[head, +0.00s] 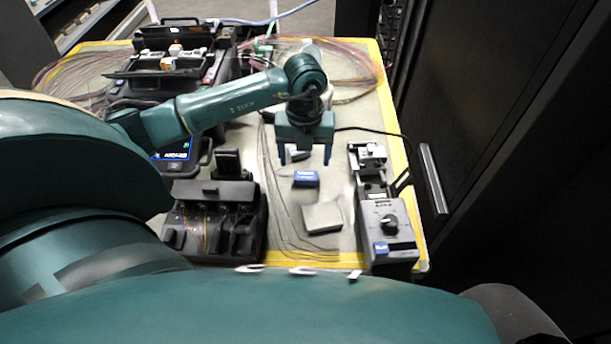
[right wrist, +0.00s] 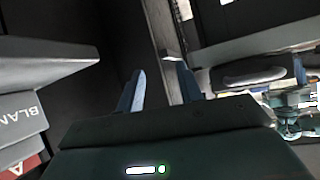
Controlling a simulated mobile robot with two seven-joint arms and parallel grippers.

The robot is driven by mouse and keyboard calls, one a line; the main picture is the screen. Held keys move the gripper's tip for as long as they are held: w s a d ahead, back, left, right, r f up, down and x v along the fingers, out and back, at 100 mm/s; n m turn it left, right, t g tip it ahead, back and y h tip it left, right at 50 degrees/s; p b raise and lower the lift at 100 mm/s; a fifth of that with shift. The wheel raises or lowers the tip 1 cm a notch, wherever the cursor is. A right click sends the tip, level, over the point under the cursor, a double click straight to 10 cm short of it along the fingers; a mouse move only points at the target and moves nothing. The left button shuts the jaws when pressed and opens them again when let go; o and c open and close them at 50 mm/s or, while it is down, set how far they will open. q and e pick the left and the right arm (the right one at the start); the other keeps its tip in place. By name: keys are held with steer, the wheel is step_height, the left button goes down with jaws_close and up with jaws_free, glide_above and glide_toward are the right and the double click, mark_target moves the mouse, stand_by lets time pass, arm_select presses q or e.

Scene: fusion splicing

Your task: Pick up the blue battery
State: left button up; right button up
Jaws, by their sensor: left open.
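The blue battery (head: 306,179) is a small block with a blue top, lying on the table near its middle. My left gripper (head: 306,160) is open, with its two blue fingers pointing down, just beyond the battery in the head view. The fingers hold nothing, and I cannot tell their exact height above the table. My right gripper (right wrist: 160,72) shows only in the right wrist view. Its two blue fingers stand apart with nothing between them, away from the battery.
A pale grey block (head: 323,217) lies nearer than the battery. A black splicing device (head: 215,215) stands to its left, and a grey device with a knob (head: 388,230) to its right. Loose fibres lie beside the battery. A dark cabinet (head: 480,110) borders the table's right.

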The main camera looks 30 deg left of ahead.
mark_target(306, 170)
arm_select(q)
steer(key=f, duration=0.4)
steer(key=shift+w+f, duration=0.2)
steer(key=shift+f, duration=0.05)
steer(key=shift+c, duration=0.2)
steer(key=c, duration=1.1)
